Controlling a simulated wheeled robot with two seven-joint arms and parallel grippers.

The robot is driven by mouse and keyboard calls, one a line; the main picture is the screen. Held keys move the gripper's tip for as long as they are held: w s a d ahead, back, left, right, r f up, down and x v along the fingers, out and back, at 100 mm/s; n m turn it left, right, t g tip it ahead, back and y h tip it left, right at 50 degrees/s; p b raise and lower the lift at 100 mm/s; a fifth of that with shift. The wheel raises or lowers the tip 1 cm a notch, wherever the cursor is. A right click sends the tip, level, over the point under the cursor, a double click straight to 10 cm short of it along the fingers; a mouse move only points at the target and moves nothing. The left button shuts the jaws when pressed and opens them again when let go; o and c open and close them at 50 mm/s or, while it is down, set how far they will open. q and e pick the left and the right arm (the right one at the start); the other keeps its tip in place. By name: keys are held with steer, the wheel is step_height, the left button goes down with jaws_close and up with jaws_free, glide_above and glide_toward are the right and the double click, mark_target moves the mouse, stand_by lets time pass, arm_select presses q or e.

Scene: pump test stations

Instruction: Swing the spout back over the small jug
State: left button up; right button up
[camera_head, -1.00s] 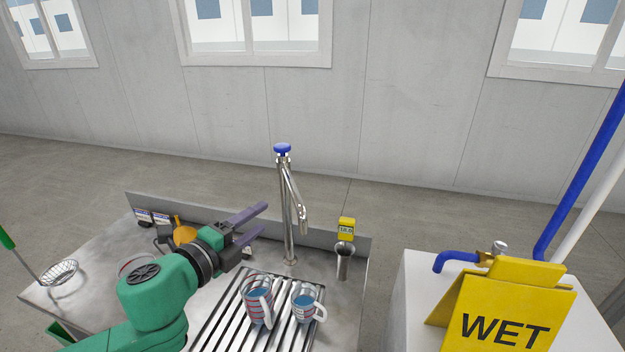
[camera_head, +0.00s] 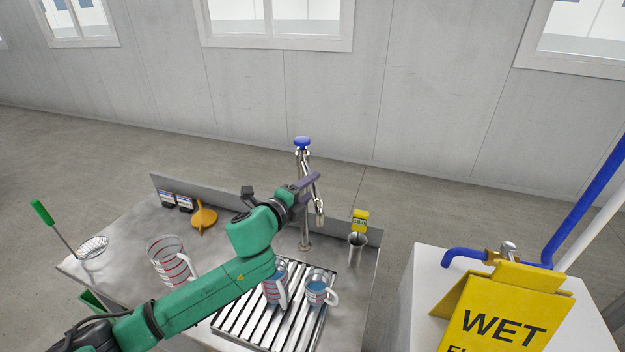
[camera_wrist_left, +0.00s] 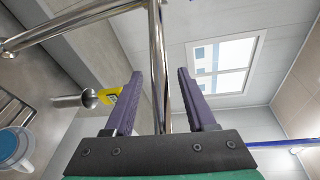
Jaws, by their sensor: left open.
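The chrome spout (camera_head: 314,188) slopes down to the right from the top of the tap post (camera_head: 304,228), under a blue knob (camera_head: 302,142). Its tip hangs behind the grate. My left gripper (camera_head: 306,184) is open at the spout and post. In the left wrist view a chrome tube (camera_wrist_left: 158,70) runs between its two parted fingers (camera_wrist_left: 160,95); I cannot tell whether either touches it. The smaller jug (camera_head: 317,287), with blue liquid, stands on the grate. A second striped jug (camera_head: 271,290) stands left of it, partly hidden by my arm. My right gripper is out of view.
The slatted grate (camera_head: 250,330) lies on the steel bench. A metal cup (camera_head: 357,250) and yellow meter (camera_head: 360,221) stand right of the post. An empty large jug (camera_head: 166,258) and orange funnel (camera_head: 204,217) are left. A yellow WET sign (camera_head: 505,320) stands front right.

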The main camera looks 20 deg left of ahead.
arm_select(q)
steer(key=shift+w+d+f, duration=0.15)
steer(key=shift+w+d, duration=0.15)
steer(key=shift+w, duration=0.35)
steer(key=shift+s+a, duration=0.1)
jaws_close()
stand_by(0.9)
